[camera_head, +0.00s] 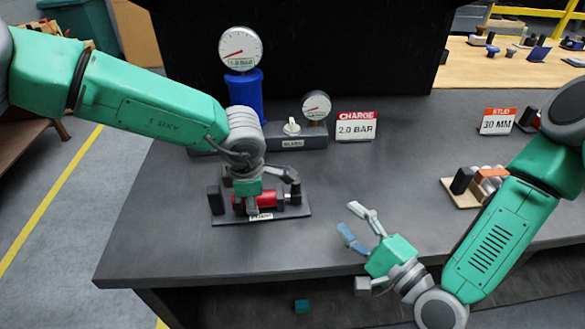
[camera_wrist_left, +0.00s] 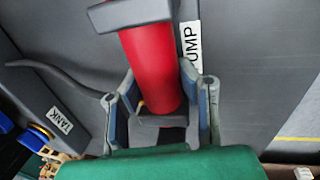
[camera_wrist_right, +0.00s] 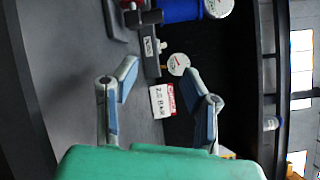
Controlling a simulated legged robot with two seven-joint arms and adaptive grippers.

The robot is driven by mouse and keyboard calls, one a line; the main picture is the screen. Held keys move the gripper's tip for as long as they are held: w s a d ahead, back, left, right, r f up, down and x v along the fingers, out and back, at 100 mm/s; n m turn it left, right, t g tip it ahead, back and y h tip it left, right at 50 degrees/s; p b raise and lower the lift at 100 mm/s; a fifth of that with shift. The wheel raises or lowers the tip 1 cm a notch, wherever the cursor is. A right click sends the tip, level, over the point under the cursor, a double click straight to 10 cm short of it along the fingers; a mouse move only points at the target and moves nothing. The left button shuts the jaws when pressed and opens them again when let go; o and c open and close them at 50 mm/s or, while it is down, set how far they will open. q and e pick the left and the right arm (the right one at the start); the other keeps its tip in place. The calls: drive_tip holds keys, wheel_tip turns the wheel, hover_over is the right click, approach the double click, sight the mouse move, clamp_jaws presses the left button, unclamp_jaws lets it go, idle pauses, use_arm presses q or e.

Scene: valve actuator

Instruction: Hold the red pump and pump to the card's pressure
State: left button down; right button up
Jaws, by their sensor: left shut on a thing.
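The red pump (camera_head: 266,201) lies on a dark base on the grey bench, with a white PUMP label in front. My left gripper (camera_head: 252,200) is shut on the red pump; in the left wrist view its fingers (camera_wrist_left: 160,100) sit on both sides of the red cylinder (camera_wrist_left: 150,60). My right gripper (camera_head: 355,226) is open and empty above the bench's front part. The charge card (camera_head: 356,127) reads 2.0 BAR. A large round gauge (camera_head: 240,49) stands on the blue tank (camera_head: 245,94), its needle pointing to the lower left.
A grey block (camera_head: 288,136) with a white knob, a BLEED label and a smaller gauge (camera_head: 316,106) stands behind the pump. A STUD card (camera_head: 498,121) reads 30 MM at right, near a wooden board (camera_head: 462,197) with parts. The bench between pump and board is clear.

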sight(299, 185)
drive_tip(key=a+m, duration=0.1)
drive_tip(key=m, duration=0.2)
drive_tip(key=a+m+h, duration=0.1)
drive_tip(key=m, duration=0.2)
drive_tip(key=a+m+t, duration=0.1)
drive_tip(key=m, duration=0.2)
drive_tip(key=shift+s+a+r+m+h, duration=0.2)
drive_tip(key=shift+a+r+m+h, duration=0.1)
drive_tip(key=shift+a+h, duration=0.1)
drive_tip(key=m, duration=0.2)
drive_tip(key=a+m+h, duration=0.1)
drive_tip(key=m, duration=0.1)
drive_tip(key=a+m, duration=0.1)
drive_tip(key=m, duration=0.1)
drive_tip(key=shift+s+r+h, duration=0.1)
drive_tip(key=shift+s+h, duration=0.05)
drive_tip(key=shift+h, duration=0.15)
drive_tip(key=shift+a+m, duration=0.1)
drive_tip(key=shift+m, duration=0.2)
drive_tip(key=x, duration=1.1)
drive_tip(key=shift+w+r, duration=0.2)
drive_tip(key=shift+w, duration=0.25)
